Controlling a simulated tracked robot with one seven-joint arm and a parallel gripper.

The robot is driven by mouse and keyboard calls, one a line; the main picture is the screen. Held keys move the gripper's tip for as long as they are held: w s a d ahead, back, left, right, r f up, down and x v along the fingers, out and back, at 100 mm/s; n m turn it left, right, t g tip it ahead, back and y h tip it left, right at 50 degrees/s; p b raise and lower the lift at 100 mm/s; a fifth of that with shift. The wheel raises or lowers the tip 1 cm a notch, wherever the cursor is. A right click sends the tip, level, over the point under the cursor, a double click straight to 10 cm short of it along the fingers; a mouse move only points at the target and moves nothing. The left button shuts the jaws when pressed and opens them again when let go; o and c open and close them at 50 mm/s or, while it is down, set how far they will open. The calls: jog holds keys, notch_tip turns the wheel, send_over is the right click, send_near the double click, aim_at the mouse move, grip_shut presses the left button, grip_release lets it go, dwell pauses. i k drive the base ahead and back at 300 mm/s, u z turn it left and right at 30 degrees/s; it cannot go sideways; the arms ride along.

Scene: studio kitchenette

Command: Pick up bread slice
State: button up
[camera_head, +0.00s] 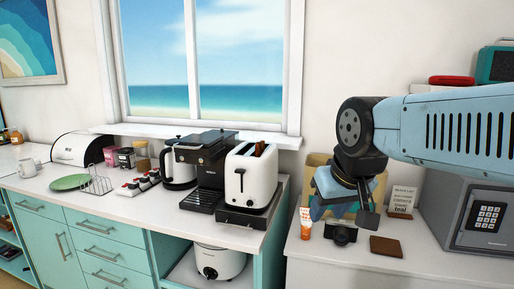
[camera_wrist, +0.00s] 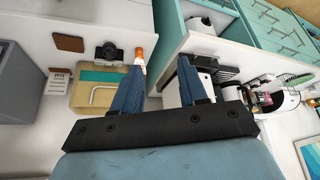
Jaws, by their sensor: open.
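A white toaster (camera_head: 251,175) stands at the right end of the counter. A brown edge of bread (camera_head: 260,149) shows at its top slots; most of the bread is hidden inside. The toaster appears partly hidden behind a finger in the wrist view, and I cannot make out bread there. My gripper (camera_head: 345,209) is to the right of the toaster and apart from it, over the lower white surface. In the wrist view my gripper (camera_wrist: 162,62) has its two blue fingers spread, with nothing between them.
A black coffee machine (camera_head: 204,171) stands left of the toaster, with a kettle (camera_head: 180,165) beyond. A green plate (camera_head: 70,182) and wire rack (camera_head: 97,182) are further left. Under my gripper are an orange-white tube (camera_head: 305,223), camera (camera_head: 340,233) and brown wallet (camera_head: 386,246). A safe (camera_head: 478,220) stands right.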

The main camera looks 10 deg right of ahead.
aim_at(259, 146)
jog(key=z, duration=0.3)
jog(key=i, duration=0.3)
jog(key=u, duration=1.05)
jog(key=k, duration=0.55)
jog(key=z, duration=0.45)
jog(key=i, duration=0.55)
jog(key=z, duration=0.05)
